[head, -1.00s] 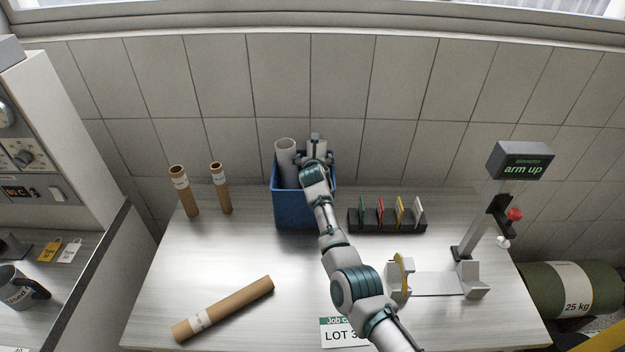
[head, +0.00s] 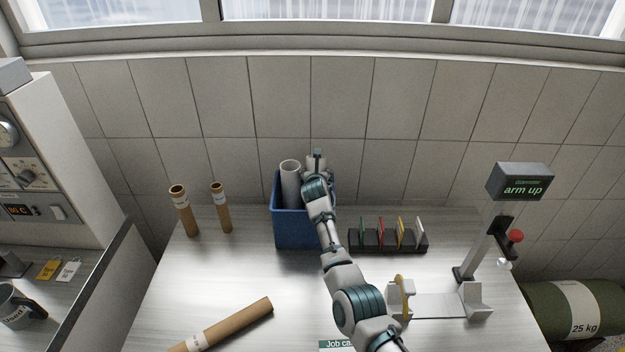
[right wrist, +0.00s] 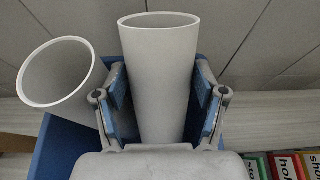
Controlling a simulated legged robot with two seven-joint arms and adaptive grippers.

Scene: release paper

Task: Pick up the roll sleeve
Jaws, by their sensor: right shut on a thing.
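A white roll sleeve (right wrist: 162,75) stands upright between the two fingers of my right gripper (right wrist: 162,98). The fingers press on it from both sides, below its open top. In the head view my right gripper (head: 316,178) is over the right part of the blue bin (head: 297,230), and it hides most of the held sleeve. A second white sleeve (head: 290,183) leans in the bin to the left; it also shows in the right wrist view (right wrist: 58,78), apart from the fingers. The lower end of the held sleeve is hidden. My left gripper is not in view.
Two brown tubes (head: 183,212) stand at the left, and another brown tube (head: 230,325) lies in front. A black rack of coloured cards (head: 388,240) is right of the bin. A stand with an "arm up" display (head: 519,183) is further right. The tiled wall is close behind.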

